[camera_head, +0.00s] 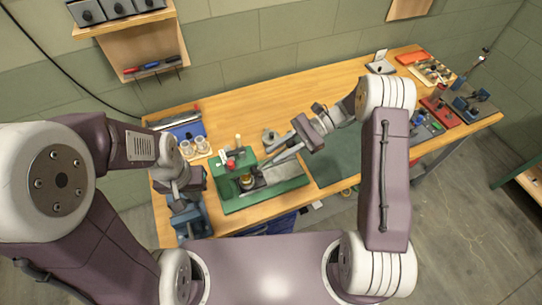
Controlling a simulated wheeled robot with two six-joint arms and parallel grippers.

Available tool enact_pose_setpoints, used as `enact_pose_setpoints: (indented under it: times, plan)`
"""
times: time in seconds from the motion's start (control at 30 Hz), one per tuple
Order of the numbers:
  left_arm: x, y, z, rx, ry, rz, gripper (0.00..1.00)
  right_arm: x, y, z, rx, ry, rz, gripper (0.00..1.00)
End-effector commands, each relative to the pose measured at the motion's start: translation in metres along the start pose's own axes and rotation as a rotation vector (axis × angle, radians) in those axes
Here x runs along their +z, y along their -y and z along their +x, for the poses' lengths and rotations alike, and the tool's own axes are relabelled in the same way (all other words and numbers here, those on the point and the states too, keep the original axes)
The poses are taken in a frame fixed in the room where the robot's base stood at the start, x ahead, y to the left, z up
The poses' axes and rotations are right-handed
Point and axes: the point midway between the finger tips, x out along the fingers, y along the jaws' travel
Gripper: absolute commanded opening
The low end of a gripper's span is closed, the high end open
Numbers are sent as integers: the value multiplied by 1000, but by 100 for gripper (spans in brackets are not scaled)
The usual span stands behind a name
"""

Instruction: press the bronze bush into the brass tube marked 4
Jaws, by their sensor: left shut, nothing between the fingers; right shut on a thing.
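A small yellowish round part (247,181) shows at the left of the tray, below and left of this gripper. It may be a brass tube, but I cannot read a mark on it. My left gripper (193,184) is shut and empty, above the left end of the bench near a blue vise-like device (191,218). I cannot make out the bronze bush.
A green-and-red device (232,160) stands at the tray's back left. White cups (194,147) and a blue box (187,130) lie behind my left gripper. A dark green mat (335,168) is right of the tray. Red and blue items (440,110) fill the bench's right end.

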Motion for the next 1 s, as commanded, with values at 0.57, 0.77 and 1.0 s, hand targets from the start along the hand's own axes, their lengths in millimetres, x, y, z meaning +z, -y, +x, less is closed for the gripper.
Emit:
enact_pose_setpoints:
  times: [0.57, 0.77, 1.0]
  plan:
    - [4, 1, 40, 0, 0, 0, 0, -46, -10, 0, -23, 137, -1, 0]
    - [4, 1, 41, 0, 0, 0, 0, -48, -11, 0, -23, 136, -1, 0]
    - [4, 1, 41, 0, 0, 0, 0, -48, -11, 0, -22, 136, 0, 0]
